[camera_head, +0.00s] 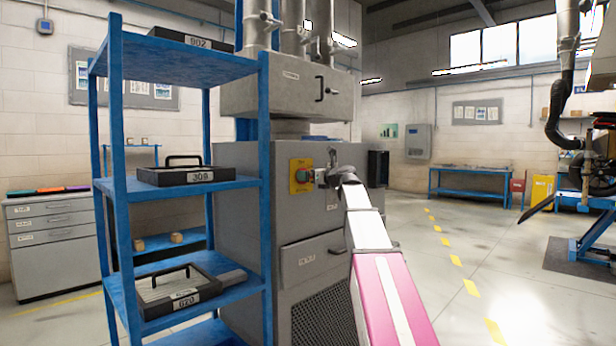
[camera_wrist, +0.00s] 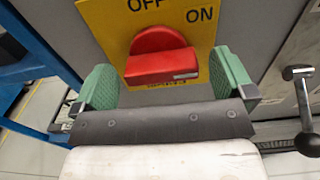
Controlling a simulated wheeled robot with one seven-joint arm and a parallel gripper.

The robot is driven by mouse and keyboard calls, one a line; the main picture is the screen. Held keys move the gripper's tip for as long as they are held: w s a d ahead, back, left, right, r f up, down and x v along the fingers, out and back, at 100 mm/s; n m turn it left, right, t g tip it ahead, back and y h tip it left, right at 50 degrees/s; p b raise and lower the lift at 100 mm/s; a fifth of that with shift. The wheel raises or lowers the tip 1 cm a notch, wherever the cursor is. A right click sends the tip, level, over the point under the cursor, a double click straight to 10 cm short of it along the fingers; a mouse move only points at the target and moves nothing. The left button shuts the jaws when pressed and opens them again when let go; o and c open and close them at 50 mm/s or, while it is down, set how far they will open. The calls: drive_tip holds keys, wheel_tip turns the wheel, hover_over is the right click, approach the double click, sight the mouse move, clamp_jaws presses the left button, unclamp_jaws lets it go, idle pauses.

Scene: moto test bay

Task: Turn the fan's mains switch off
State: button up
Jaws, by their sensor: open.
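The fan's mains switch is a red rotary knob (camera_wrist: 160,58) on a yellow plate (camera_wrist: 110,22) marked OFF and ON. The plate (camera_head: 296,187) also shows in the head view, on the front of the grey fan cabinet (camera_head: 250,215). The knob's grip bar lies roughly crosswise in the wrist view, with a small pale mark near its right end. My gripper (camera_wrist: 166,78) is open, with one green finger on each side of the knob. Gaps show between the fingers and the knob. In the head view, my gripper (camera_head: 318,176) is close to the plate and partly hides it.
A lever with a black ball end (camera_wrist: 306,143) stands right of my gripper in the wrist view. A blue shelf rack (camera_head: 190,186) with labelled trays stands just left of the cabinet in the head view. The floor (camera_head: 430,270) to the right is open.

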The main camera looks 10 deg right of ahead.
drive_tip(key=shift+x, duration=1.15)
drive_tip(key=c, duration=0.8)
